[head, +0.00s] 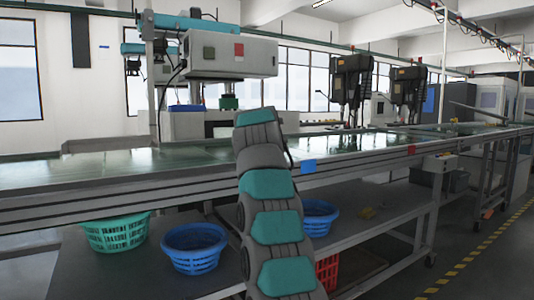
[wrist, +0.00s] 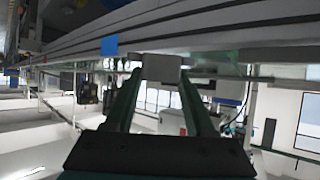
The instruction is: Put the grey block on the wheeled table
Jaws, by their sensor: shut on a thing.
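My gripper (wrist: 163,75) shows in the wrist view, with its two long green fingers on either side of a small grey block (wrist: 162,67). The block sits between the fingertips and the gripper is shut on it. In the head view my arm reaches up and away in front of the long bench, and neither my gripper nor the block can be made out there. A grey metal table with a caster at its right leg (head: 436,215) stands under and along the green-topped bench; I cannot tell for sure whether the two are one piece.
A green basket (head: 117,235), a blue basket (head: 194,247), another blue basket (head: 318,218) and a red crate (head: 327,272) stand low by the bench. A boxy machine (head: 230,57) stands over the bench top (head: 110,165). Open floor lies at the right, with a yellow-black line (head: 470,260).

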